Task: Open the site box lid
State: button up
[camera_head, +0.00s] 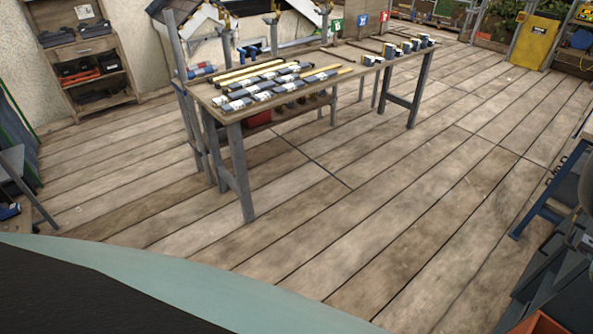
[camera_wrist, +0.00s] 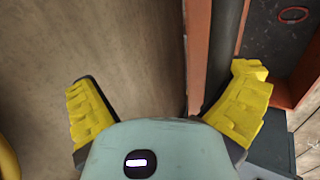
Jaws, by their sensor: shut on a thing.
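My gripper (camera_wrist: 165,85) shows in the wrist view with its two yellow ridged fingers set wide apart. An orange-red edged panel (camera_wrist: 197,50), which looks like the site box lid, runs upright between the fingers, nearer the right one. A dark bar (camera_wrist: 228,45) lies along it and passes close to the right finger. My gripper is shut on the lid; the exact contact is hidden. To the right is a dark surface framed in orange-red (camera_wrist: 285,55), with a red ring on it. In the head view, my gripper is out of sight and the box cannot be made out for certain.
A wooden workbench (camera_head: 245,105) with several tiles stands in the middle of the head view. A shelf (camera_head: 87,60) is at the back left. A blue-legged table (camera_head: 540,205) and an orange object (camera_head: 540,322) are at the right. The plank floor (camera_head: 330,230) between is clear.

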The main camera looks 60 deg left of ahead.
jog(key=shift+w+d+r, duration=0.25)
jog(key=shift+d+r, duration=0.15)
jog(key=shift+d, duration=0.05)
jog(key=o, duration=0.8)
jog(key=shift+c, duration=0.2)
jog(key=shift+r, duration=0.15)
jog(key=c, duration=0.4)
notch_tip(320, 180, up, 3)
jog(key=p, duration=0.3)
jog(key=shift+a, duration=0.15)
jog(key=shift+c, duration=0.4)
jog(key=shift+d+r+p, duration=0.25)
jog(key=shift+r+p, duration=0.3)
jog(key=shift+p, duration=0.15)
jog(key=c, duration=0.5)
jog(key=shift+o, duration=0.2)
notch_tip(320, 180, up, 13)
jog(key=a+p, duration=0.2)
jog(key=p, duration=1.3)
jog(key=shift+a+r, duration=0.2)
jog(key=shift+a, duration=0.05)
jog(key=shift+s, duration=0.1)
